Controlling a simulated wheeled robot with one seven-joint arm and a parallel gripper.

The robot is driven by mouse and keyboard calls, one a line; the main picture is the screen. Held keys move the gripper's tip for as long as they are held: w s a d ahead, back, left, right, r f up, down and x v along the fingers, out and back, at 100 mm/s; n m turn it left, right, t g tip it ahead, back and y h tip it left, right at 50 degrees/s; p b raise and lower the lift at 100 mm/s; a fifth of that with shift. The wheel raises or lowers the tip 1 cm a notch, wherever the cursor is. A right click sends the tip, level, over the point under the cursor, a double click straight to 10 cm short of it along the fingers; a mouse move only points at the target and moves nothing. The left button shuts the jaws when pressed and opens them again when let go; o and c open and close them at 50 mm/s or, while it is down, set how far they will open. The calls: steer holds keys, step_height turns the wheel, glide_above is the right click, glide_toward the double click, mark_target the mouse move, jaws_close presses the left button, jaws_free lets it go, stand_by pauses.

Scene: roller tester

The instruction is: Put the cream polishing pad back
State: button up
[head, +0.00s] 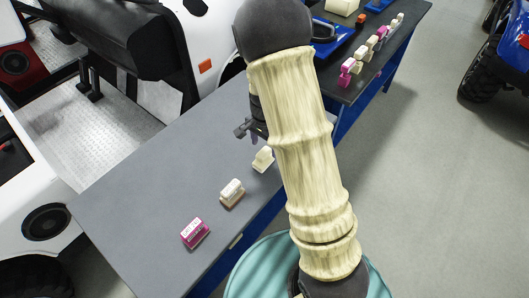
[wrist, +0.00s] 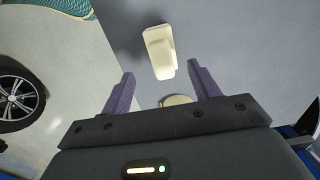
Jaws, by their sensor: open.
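A cream polishing pad (head: 263,158) lies on the grey bench top just left of my arm. It also shows in the wrist view (wrist: 160,52), ahead of the gap between my fingertips and not between them. My gripper (head: 253,131) is above the bench near this pad; in the wrist view my gripper (wrist: 164,80) has its two purple fingers spread wide, with nothing held. A second cream or tan piece (wrist: 177,100) shows between the fingers, partly hidden by the gripper body; I cannot tell what it is.
A cream-topped pad with a tan base (head: 231,192) and a magenta pad (head: 194,232) lie nearer on the grey bench (head: 140,200). A dark bench (head: 385,62) at the back holds a row of magenta, cream and tan pieces (head: 358,66). The bench's left part is clear.

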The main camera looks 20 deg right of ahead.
mark_target(265, 152)
steer(key=shift+r, duration=2.4)
steer(key=shift+s+r, duration=0.2)
steer(key=s+r+n+t, duration=0.1)
steer(key=s+r+n, duration=0.2)
steer(key=s+n, duration=0.2)
steer(key=s+r+n+t, duration=0.1)
steer(key=s+r+n, duration=0.2)
steer(key=s, duration=0.6)
steer(key=n, duration=0.2)
steer(key=shift+r+n, duration=0.3)
steer(key=shift+n, duration=0.1)
steer(key=shift+r, duration=0.15)
